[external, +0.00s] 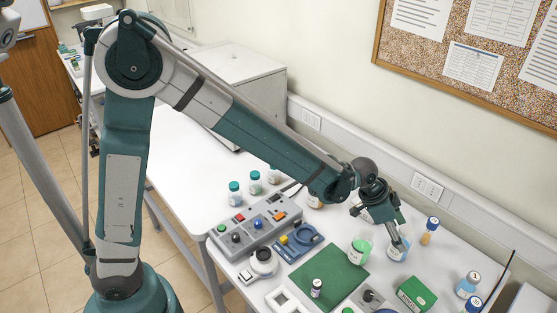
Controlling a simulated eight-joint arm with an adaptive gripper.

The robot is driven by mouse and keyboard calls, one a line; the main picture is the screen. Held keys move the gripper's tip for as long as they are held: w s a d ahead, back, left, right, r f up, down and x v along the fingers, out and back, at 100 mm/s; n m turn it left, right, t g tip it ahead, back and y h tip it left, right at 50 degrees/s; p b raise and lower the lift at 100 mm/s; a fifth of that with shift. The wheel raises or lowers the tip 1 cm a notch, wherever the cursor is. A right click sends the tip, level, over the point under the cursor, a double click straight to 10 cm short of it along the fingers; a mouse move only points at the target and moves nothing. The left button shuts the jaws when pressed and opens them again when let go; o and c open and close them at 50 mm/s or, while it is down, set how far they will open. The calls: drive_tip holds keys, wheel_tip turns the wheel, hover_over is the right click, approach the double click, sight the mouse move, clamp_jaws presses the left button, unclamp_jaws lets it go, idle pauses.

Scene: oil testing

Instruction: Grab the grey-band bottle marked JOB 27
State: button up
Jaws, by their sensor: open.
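Labels are too small to read here, so I cannot tell which bottle is marked JOB 27 or has a grey band. My gripper (403,243) is open and points down over the right part of the bench. A white-labelled bottle (396,254) stands right below it, partly hidden by the fingers; I cannot tell whether they touch. A bottle with green contents (360,249) stands just left of it. An amber bottle with a blue cap (429,232) stands to the right. A blue-capped bottle (467,285) stands at the far right. Several teal-capped bottles (235,194) stand at the back left.
A green mat (330,270) holds a small dark vial (316,289). A grey control box (255,222) with coloured buttons and a blue device (299,243) lie to the left. A green box (416,295) stands at the front right. The wall runs behind the bench.

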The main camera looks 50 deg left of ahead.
drive_tip(key=shift+x, duration=2.1)
drive_tip(key=c, duration=1.2)
drive_tip(key=shift+r+p, duration=0.4)
drive_tip(key=shift+r, duration=4.6)
